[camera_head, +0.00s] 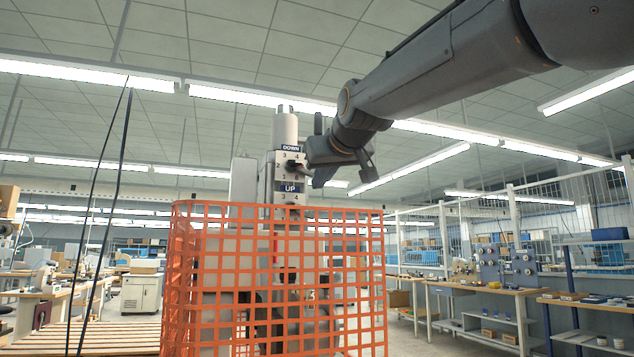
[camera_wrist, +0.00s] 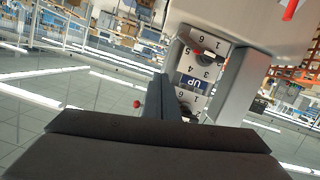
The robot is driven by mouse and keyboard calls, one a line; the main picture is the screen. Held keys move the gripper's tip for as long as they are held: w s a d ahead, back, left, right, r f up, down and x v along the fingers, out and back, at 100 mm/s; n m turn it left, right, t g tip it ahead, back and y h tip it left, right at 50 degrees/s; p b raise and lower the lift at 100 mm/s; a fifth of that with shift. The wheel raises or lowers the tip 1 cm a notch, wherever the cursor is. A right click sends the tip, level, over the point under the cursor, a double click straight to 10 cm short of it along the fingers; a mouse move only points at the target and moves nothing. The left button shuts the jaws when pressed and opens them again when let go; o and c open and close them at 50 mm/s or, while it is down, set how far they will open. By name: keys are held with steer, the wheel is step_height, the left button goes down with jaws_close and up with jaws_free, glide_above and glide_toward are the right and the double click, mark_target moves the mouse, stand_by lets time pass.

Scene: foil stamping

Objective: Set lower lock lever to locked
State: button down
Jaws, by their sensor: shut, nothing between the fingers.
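The press head (camera_head: 286,130) is a pale grey machine body with numbered dials. A dark blue DOWN label (camera_head: 291,148) sits above the upper dial and a blue UP label (camera_head: 291,188) below it. The UP label (camera_wrist: 188,82) also shows in the wrist view, between two sets of dial numbers. My gripper (camera_head: 303,172) is at the right of the upper dial; its fingers (camera_wrist: 172,95) are shut and empty. I cannot tell whether they touch the dial. A red-tipped part (camera_wrist: 290,9) shows at the wrist view's top right. I cannot clearly identify the lower lock lever.
An orange mesh guard (camera_head: 275,280) surrounds the machine's lower part and partly hides it. Dark cables (camera_head: 100,210) hang at the left. Workbenches (camera_head: 480,290) stand at the right. The air right of the press head, above the guard, is free apart from my arm.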

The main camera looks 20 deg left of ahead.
steer(key=d+b+v, duration=0.1)
steer(key=b+v, duration=0.2)
steer(key=v, duration=0.7)
steer(key=shift+w, duration=0.4)
steer(key=shift+r, duration=0.1)
